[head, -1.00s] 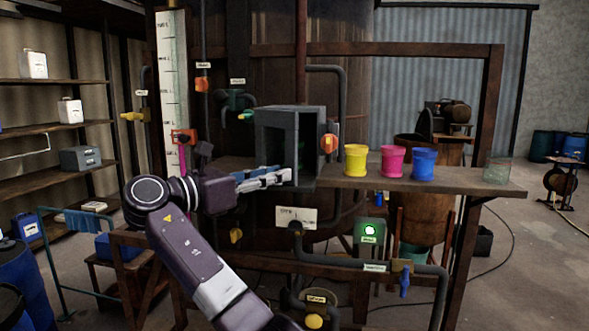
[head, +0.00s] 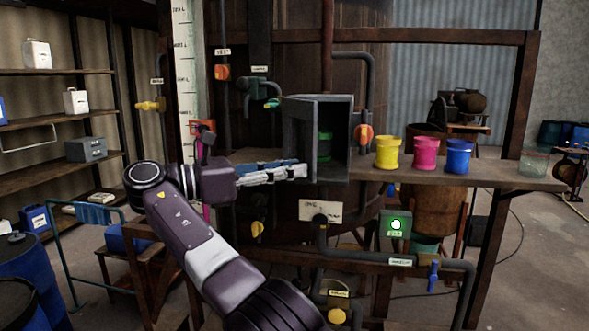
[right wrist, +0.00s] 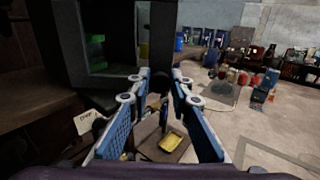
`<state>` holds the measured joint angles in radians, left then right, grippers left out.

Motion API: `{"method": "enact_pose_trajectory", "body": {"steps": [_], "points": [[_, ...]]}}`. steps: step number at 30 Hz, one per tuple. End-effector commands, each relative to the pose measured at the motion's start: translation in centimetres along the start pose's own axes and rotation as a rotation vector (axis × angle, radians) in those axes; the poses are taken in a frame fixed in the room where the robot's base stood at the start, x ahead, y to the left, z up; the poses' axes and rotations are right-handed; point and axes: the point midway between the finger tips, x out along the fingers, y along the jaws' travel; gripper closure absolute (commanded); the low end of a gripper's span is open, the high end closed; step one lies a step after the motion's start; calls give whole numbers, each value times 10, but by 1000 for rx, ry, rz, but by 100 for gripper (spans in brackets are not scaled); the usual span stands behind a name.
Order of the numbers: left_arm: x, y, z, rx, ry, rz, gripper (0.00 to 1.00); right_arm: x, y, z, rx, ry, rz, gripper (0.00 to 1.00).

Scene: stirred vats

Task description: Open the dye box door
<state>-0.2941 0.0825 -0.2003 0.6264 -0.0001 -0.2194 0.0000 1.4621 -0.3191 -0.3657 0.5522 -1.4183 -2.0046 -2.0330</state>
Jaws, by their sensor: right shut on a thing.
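The dye box (head: 338,100) is a grey box on the shelf behind my right gripper. Its door (head: 300,128) stands partly open, hinged side hard to tell, and a green jar (head: 325,146) shows inside. My right gripper (head: 305,171) is at the lower part of the door, shut on it. In the right wrist view the door (right wrist: 163,35) is a dark upright panel just beyond the fingertips (right wrist: 160,84). The exact grip point is dark. The green jar (right wrist: 95,52) shows left of the door there. My left gripper is not in view.
Yellow (head: 388,153), magenta (head: 426,155) and blue (head: 458,157) pots and a clear jar (head: 533,162) stand on the shelf (head: 500,180) right of the box. An orange-red valve (head: 363,135) is close to the box's right side. Pipes run below.

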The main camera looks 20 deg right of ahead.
Motion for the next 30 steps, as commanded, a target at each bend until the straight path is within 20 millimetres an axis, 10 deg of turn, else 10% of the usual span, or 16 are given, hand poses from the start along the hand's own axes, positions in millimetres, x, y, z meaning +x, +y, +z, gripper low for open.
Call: {"method": "enact_pose_trajectory", "body": {"steps": [24,25,30], "points": [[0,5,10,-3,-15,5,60,-5,2,-7,-13,11,-20,100],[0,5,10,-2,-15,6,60,-5,2,-8,-13,12,-20,78],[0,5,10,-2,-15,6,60,-5,2,-5,-8,8,-19,64]]}}
